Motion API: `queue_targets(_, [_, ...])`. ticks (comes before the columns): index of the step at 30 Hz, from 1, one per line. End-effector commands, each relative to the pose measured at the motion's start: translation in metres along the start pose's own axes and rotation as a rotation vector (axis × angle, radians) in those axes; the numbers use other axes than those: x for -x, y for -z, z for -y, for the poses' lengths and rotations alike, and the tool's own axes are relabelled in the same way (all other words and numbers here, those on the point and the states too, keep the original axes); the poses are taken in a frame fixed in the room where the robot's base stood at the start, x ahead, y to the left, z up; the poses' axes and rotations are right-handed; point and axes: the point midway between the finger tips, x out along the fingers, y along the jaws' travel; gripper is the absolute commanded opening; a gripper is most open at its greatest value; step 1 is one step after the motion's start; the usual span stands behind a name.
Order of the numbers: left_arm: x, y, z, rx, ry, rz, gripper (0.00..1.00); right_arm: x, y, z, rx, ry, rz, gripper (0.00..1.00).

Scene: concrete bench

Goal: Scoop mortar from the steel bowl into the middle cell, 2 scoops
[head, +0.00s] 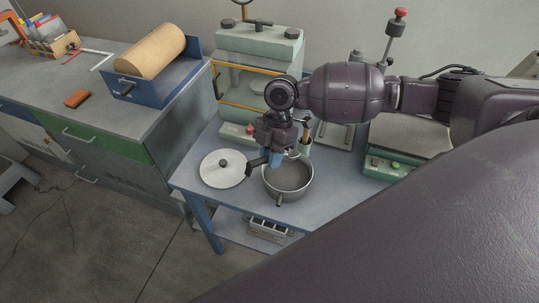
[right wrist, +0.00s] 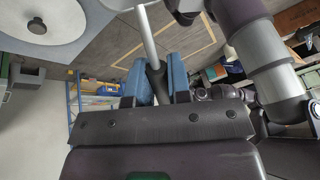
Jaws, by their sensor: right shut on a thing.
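The steel bowl (head: 309,190) stands near the front edge of the blue-grey table, with a grey surface inside that may be mortar. My right gripper (head: 276,160) is above the bowl's back left rim, its blue fingers pointing down. In the right wrist view the fingers (right wrist: 157,80) are shut on a dark handle with a pale shaft (right wrist: 147,38), probably the scoop; its far end is out of view. A grey metal mould with several cells (head: 268,231) sits low at the table's front, below the bowl; its cell contents are too small to tell. My left gripper is not in view.
A round pale lid (head: 211,176) with a dark knob lies left of the bowl; it also shows in the right wrist view (right wrist: 58,12). A pale green machine (head: 258,50) stands behind, another (head: 390,165) to the right.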

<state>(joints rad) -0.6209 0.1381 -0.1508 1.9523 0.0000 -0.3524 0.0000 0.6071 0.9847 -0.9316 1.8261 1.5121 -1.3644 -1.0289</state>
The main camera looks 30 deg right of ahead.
Motion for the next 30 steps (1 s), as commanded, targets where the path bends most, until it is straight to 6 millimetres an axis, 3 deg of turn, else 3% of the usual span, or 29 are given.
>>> queue_targets(4, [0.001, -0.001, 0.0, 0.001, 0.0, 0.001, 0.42, -0.006, -0.012, -0.001, 0.018, 0.0, -0.125, 0.0])
queue_targets(14, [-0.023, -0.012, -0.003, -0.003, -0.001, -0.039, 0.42, -0.021, -0.033, -0.005, 0.069, -0.002, -0.353, 0.0])
queue_targets(30, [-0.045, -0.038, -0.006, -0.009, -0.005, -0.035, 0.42, -0.066, -0.053, -0.013, 0.081, 0.0, -0.394, 0.0])
